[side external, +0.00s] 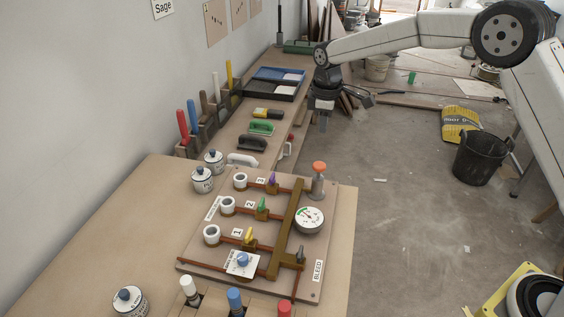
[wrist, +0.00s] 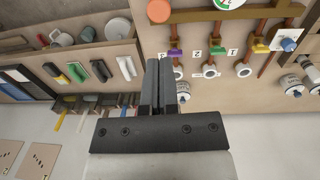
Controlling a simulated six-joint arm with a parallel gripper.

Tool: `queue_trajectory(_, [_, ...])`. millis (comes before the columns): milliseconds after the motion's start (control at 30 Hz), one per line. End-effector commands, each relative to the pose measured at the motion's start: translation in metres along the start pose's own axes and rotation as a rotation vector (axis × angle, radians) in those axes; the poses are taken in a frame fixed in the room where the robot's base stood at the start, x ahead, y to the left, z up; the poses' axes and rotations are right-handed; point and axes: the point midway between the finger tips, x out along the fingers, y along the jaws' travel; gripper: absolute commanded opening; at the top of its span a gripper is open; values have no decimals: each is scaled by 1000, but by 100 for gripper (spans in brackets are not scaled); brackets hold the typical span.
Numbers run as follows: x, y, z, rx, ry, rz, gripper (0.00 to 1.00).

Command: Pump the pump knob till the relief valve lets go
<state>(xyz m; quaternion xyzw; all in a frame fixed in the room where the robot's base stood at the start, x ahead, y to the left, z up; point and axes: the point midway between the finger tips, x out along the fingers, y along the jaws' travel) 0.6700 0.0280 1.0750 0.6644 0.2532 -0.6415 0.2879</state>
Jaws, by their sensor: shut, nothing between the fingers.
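The pump knob (side external: 319,167) is an orange cap on a grey post at the far right corner of the pipe board (side external: 205,268).
Purple (side external: 272,179), green (side external: 262,203) and yellow (side external: 249,236) valve handles stand along the pipes. A grey bleed knob (side external: 300,254) is near the right edge. White-and-blue jars (side external: 202,180) flank the board. Trowels (side external: 262,127) and trays (side external: 268,90) lie farther along the bench.

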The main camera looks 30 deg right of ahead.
Motion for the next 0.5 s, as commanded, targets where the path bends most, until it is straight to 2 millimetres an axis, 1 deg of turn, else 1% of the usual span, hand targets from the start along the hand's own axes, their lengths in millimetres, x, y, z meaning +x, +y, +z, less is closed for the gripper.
queue_trajectory(133, [-7,1,-2,-1,-8,-1,0])
queue_trajectory(333, [-23,2,-7,-1,-30,-5,0])
queue_trajectory(500, [-27,2,-7,0,-37,-7,0])
